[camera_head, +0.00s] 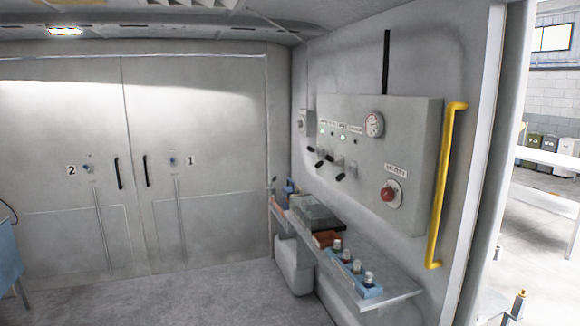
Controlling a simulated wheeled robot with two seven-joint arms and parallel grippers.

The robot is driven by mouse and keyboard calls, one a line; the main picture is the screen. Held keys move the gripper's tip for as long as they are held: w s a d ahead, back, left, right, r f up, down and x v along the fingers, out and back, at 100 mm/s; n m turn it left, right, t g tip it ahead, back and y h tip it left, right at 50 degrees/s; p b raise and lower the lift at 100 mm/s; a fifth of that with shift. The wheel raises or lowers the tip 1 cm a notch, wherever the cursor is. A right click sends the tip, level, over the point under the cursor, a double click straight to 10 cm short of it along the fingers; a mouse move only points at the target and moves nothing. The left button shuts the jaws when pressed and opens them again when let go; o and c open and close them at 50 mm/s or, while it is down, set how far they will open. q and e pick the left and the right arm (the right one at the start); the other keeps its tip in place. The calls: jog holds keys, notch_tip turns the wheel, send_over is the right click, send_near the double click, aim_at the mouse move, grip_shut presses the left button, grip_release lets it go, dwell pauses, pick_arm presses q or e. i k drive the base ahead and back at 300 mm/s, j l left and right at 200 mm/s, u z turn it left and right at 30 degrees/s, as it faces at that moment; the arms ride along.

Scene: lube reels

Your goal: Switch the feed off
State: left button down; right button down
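A grey control panel (405,125) is fixed to the right wall. It carries several small black-tipped levers (340,177), with small labels and lit green lamps (342,139) above them. The small labels are too blurred to read, so I cannot tell which control is the feed. A round gauge (374,124) sits at the panel's top right. A red knob (387,194) on a pale round plate sits lower right, under a label that seems to read "BATTERY". Neither of my grippers is in view.
A shelf (400,297) below the panel holds a blue rack (362,289) of small bottles and some trays. A yellow grab bar (440,190) stands right of the panel by the opening. Double doors (70,150) close the far wall. The floor (200,295) before them is clear.

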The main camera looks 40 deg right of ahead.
aim_at(328, 158)
jog(key=z, duration=1.2)
jog(key=i+j+z, duration=0.25)
jog(key=i, duration=0.15)
jog(key=i+j+z, duration=0.25)
jog(key=i, duration=0.2)
jog(key=i+j+z, duration=0.1)
jog(key=i+j, duration=1.05)
jog(key=j, duration=0.15)
jog(key=i+j+z, duration=0.15)
jog(key=i+j, duration=0.45)
